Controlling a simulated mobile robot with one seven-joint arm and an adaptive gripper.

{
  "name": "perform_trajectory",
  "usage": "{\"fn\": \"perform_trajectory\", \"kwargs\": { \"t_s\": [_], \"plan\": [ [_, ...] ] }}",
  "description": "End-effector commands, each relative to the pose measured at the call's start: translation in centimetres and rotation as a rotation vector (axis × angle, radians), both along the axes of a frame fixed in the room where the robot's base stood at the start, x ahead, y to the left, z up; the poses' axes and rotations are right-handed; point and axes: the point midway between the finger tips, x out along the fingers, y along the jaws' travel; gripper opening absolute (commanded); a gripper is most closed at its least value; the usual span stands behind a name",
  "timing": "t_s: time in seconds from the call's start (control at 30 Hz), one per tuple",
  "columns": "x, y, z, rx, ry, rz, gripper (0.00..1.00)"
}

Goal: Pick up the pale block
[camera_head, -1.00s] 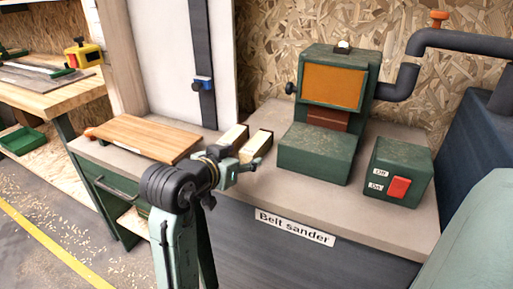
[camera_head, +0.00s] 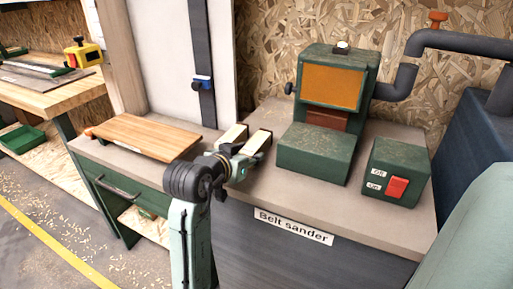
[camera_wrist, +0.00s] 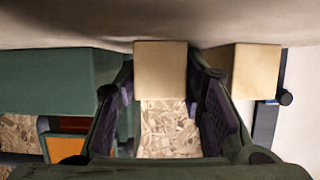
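Two pale blocks lie side by side on the bench top, left of the green sander. The right pale block (camera_head: 258,141) sits in front of my gripper (camera_head: 247,157). In the wrist view, which looks upside down, this pale block (camera_wrist: 160,70) sits between the two fingertips (camera_wrist: 160,88). The fingers are spread, one on each side close to its faces; firm contact does not show. The other pale block (camera_head: 233,136) stands just to the left, outside the fingers. It also shows at the right of the wrist view (camera_wrist: 255,72).
The green belt sander (camera_head: 312,153) stands close to the right of the blocks. A green switch box (camera_head: 396,172) with a red switch is farther right. A wooden board (camera_head: 140,136) lies at the left. Bench top (camera_head: 285,195) is clear in front of the sander.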

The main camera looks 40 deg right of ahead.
Motion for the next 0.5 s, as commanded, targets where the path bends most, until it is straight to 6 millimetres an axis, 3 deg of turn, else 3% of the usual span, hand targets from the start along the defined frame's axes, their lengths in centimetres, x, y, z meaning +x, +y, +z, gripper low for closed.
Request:
{"fn": "perform_trajectory", "kwargs": {
  "t_s": [0.5],
  "plan": [
    [0.00, 0.02, 0.06, -0.001, 0.000, 0.000, 0.01]
  ]
}}
